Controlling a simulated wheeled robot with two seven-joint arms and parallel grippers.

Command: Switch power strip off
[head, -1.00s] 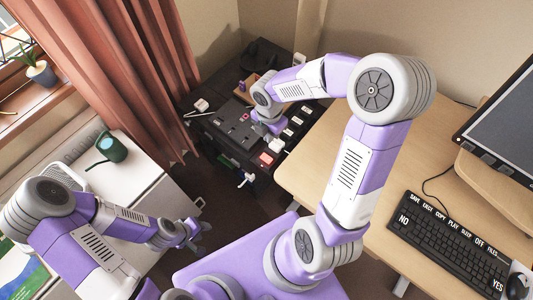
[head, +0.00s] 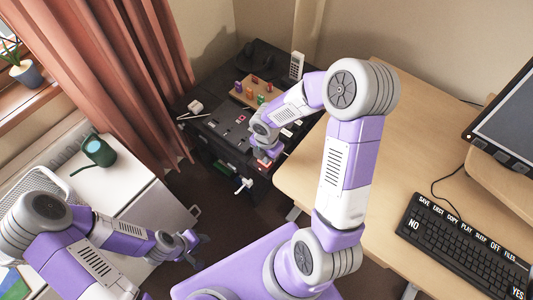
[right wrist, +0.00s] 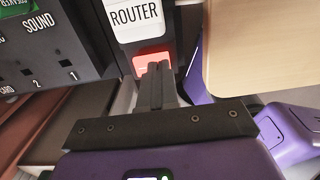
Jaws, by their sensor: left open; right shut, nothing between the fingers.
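The power strip (right wrist: 183,30) runs along the right edge of the dark cabinet top, with a white plug labelled ROUTER (right wrist: 135,17) on it. Its red switch (right wrist: 151,61) sits just below that plug in the right wrist view; it also shows at the strip's near end in the head view (head: 264,163). My right gripper (right wrist: 158,70) is shut and empty, its fingertips over the red switch and partly hiding it. I cannot tell whether they touch it. My left gripper (head: 194,246) is open and empty, low beside the white cabinet, far from the strip.
A dark panel with SOUND lettering (right wrist: 38,45) lies left of the strip. A wooden desk (head: 390,140) with a keyboard (head: 465,245) borders it on the right. A wooden tray with small coloured items (head: 257,93) and a white phone (head: 296,66) stand behind.

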